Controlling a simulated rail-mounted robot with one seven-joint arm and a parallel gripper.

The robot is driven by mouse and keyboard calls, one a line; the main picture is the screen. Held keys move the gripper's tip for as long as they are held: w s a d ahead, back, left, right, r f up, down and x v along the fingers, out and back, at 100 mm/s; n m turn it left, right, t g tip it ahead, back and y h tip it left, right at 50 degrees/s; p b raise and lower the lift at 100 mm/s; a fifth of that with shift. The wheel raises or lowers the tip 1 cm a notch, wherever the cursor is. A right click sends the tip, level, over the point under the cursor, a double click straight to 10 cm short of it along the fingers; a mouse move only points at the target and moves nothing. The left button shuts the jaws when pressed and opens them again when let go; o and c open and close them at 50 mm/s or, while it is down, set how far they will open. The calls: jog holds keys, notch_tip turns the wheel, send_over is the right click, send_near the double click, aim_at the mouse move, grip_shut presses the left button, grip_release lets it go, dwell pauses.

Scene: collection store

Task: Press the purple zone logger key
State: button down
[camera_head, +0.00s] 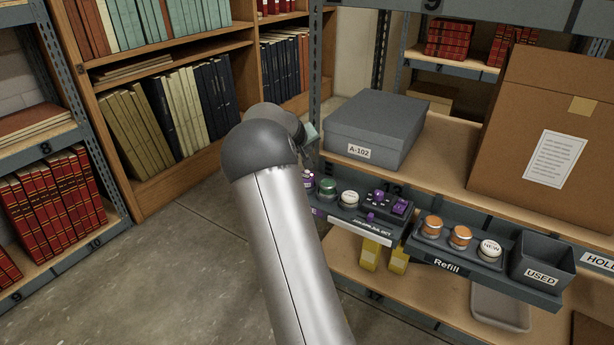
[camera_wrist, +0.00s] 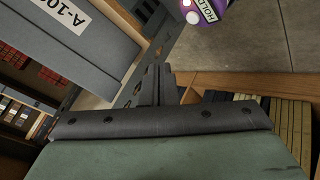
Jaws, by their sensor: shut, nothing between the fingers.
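A dark tray with a pale front edge (camera_head: 338,212) holds several small items in the head view. Among them are a purple knobbed piece (camera_head: 379,196), a purple block in a dark frame (camera_head: 400,206) and a small purple piece (camera_head: 371,217) on the front edge. I cannot tell for certain which one is the logger key. My gripper (camera_wrist: 158,84) is shut and empty in the wrist view, its fingers side by side and touching nothing I can see. In the head view it is mostly hidden behind my arm, left of the tray.
A grey box labelled A-102 (camera_head: 375,130) stands on the shelf above the tray. Right of the tray are a Refill holder (camera_head: 447,263) and a USED bin (camera_head: 541,262). Open floor lies left.

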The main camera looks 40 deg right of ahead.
jog(key=shift+f+b, duration=1.35)
jog(key=shift+f, duration=1.25)
jog(key=shift+f+b, duration=0.35)
jog(key=shift+f, duration=0.1)
jog(key=shift+f+b, duration=0.35)
jog(key=shift+f, duration=0.05)
dwell(0.6)
jog(key=shift+r+p, duration=0.55)
jog(key=shift+r, duration=0.3)
jog(key=shift+r+p, duration=1.6)
jog(key=shift+r, duration=0.9)
